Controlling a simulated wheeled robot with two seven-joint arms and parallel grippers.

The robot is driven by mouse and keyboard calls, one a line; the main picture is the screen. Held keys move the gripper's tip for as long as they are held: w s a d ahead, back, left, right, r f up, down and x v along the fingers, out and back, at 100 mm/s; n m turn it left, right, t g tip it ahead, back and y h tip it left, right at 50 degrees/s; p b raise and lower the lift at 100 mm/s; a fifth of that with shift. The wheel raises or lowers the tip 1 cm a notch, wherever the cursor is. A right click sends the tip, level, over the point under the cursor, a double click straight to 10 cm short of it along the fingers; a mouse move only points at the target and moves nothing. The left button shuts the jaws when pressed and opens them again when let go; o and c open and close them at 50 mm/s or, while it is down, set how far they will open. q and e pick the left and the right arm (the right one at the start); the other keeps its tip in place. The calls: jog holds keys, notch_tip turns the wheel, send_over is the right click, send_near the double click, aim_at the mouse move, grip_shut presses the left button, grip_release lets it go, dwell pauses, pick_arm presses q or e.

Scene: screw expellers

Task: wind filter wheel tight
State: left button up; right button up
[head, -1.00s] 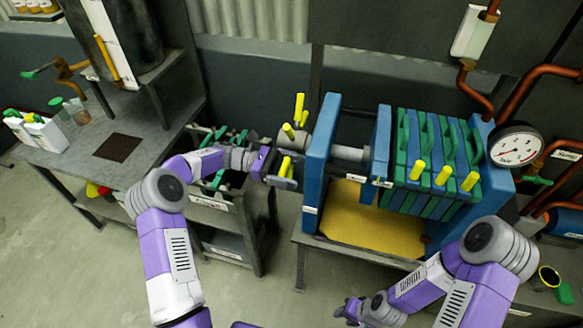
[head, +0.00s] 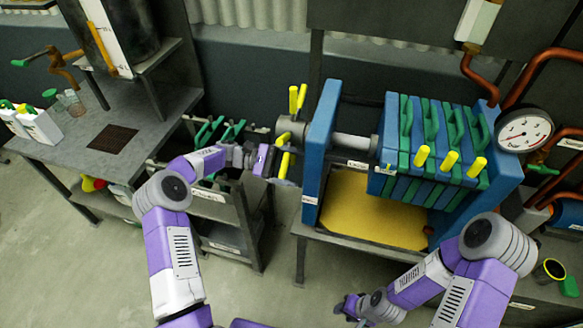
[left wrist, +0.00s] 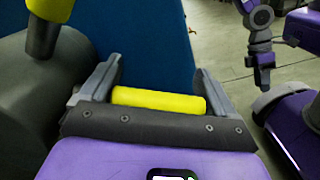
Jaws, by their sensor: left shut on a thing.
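The filter wheel is a grey hub (head: 291,130) with yellow handles (head: 293,99) sticking out, at the left of the blue end frame (head: 320,150). A grey screw shaft (head: 352,143) runs from the frame to the blue and green filter plates (head: 432,150). My left gripper (head: 274,163) is at the wheel's lower side. In the left wrist view its fingers (left wrist: 158,98) are shut on a yellow handle (left wrist: 150,99), which lies across between them. My right gripper (head: 348,308) hangs low in front of the press, away from the wheel; its fingers are too small to judge.
A yellow tray (head: 365,210) lies under the plates. A pressure gauge (head: 524,130) and copper pipes stand at the right. A grey workbench (head: 75,130) is at the left, and a dark rack (head: 230,215) stands close below my left forearm. Floor in front is clear.

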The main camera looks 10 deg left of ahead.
pick_arm(q)
jog(key=shift+f, duration=0.1)
jog(key=o, duration=1.2)
jog(key=a, duration=0.3)
jog(key=a+p, duration=0.1)
jog(key=a, duration=0.3)
jog(key=shift+w+a, duration=0.2)
jog(key=shift+a, duration=0.1)
